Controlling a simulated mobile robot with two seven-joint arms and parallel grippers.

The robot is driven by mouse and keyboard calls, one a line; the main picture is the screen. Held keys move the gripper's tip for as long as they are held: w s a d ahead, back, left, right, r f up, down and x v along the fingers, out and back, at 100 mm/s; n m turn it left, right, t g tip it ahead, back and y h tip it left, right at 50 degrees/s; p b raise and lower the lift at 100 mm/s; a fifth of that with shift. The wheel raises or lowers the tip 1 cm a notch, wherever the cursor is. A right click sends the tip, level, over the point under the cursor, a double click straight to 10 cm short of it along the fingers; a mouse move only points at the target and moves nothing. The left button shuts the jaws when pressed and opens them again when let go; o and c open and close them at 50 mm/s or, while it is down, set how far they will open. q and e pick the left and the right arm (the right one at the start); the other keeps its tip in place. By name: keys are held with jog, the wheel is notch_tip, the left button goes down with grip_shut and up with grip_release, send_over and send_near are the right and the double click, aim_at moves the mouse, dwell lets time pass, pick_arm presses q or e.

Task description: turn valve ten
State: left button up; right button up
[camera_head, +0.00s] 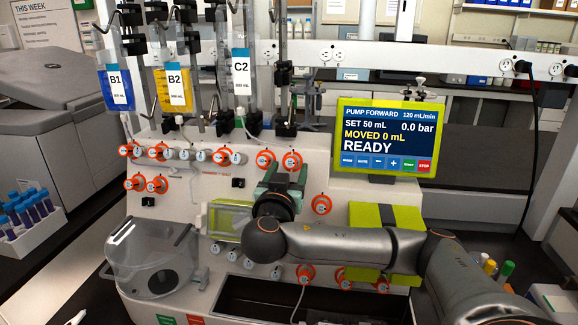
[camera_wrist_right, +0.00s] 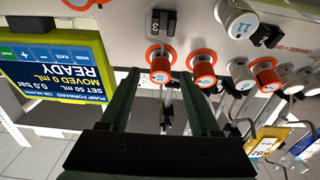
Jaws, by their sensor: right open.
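Several round valves with orange rings or white caps sit on the white front panel of the cell processor (camera_head: 170,190). My right gripper (camera_head: 282,174) is open in front of the panel, just below two orange-ringed valves of the upper row, the right-hand one (camera_head: 292,160) and its neighbour (camera_head: 265,158). In the right wrist view, which is upside down, one orange-ringed valve (camera_wrist_right: 160,60) lies just beyond the gap between the open fingers (camera_wrist_right: 160,88). Its small number is not clearly legible. A second valve (camera_wrist_right: 202,68) is beside the other finger. My left gripper is not in view.
A lime-framed pump screen (camera_head: 382,138) reading READY stands at the right of the panel. Hanging bags, B1 (camera_head: 115,88), B2 (camera_head: 176,90) and C2 (camera_head: 241,72), and metal poles are above. A clear round vessel (camera_head: 150,255) is at the lower left.

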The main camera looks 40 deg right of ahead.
jog(key=shift+w+d, duration=0.4)
jog(key=shift+d, duration=0.1)
grip_shut()
dwell(0.3)
